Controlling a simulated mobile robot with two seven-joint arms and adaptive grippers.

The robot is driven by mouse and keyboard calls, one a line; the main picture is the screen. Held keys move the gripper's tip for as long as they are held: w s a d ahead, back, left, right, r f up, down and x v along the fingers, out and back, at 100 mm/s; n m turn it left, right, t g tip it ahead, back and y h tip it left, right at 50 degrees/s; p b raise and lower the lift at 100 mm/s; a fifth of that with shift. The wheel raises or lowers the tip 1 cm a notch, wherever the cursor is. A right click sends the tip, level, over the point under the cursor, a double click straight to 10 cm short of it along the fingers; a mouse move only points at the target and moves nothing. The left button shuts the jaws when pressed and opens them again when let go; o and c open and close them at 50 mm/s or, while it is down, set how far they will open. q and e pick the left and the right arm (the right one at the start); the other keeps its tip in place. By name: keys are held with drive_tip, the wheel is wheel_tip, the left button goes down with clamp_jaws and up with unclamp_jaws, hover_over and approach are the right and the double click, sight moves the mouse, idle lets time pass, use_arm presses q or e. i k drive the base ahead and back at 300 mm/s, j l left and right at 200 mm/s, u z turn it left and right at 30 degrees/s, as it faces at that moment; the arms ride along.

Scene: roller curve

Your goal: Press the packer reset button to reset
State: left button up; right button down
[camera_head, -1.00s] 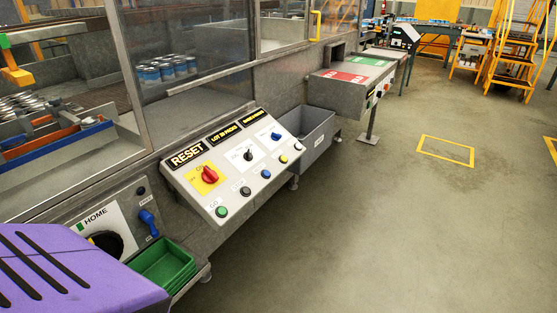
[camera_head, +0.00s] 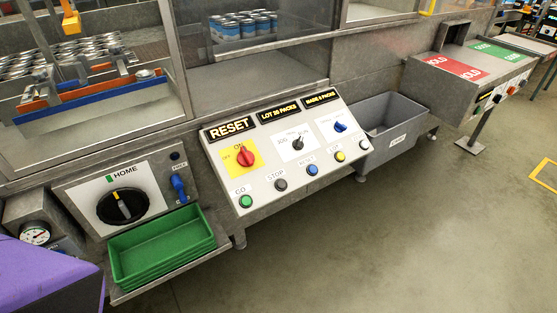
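The packer control panel (camera_head: 250,187) slopes toward me in the middle of the head view. Its lower row holds a green GO button (camera_head: 246,201), a black STOP button (camera_head: 281,185), a blue button (camera_head: 312,170) whose label appears to read RESET, a yellow button (camera_head: 340,157) and a pale button (camera_head: 364,145) at the right end. A red rotary switch (camera_head: 245,157) sits on a yellow plate above. A dark display (camera_head: 230,128) at the panel's top left reads RESET. Neither of my grippers shows, and nothing covers the buttons.
Left of the panel are a HOME dial (camera_head: 122,206), a blue handle (camera_head: 180,188) and stacked green trays (camera_head: 162,246) jutting forward. A grey bin (camera_head: 388,131) stands to the right. A red and green HOLD/GOOD table (camera_head: 470,68) lies farther right. Floor in front is clear.

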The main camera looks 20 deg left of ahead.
sight(312, 169)
drive_tip(key=i+l+u, duration=0.15)
drive_tip(key=u, duration=0.25)
drive_tip(key=i+l+u, duration=0.1)
drive_tip(key=l+u, duration=0.45)
drive_tip(key=u, duration=0.3)
drive_tip(key=l+u, duration=0.9)
drive_tip(key=i+l, duration=0.05)
drive_tip(key=l, duration=0.05)
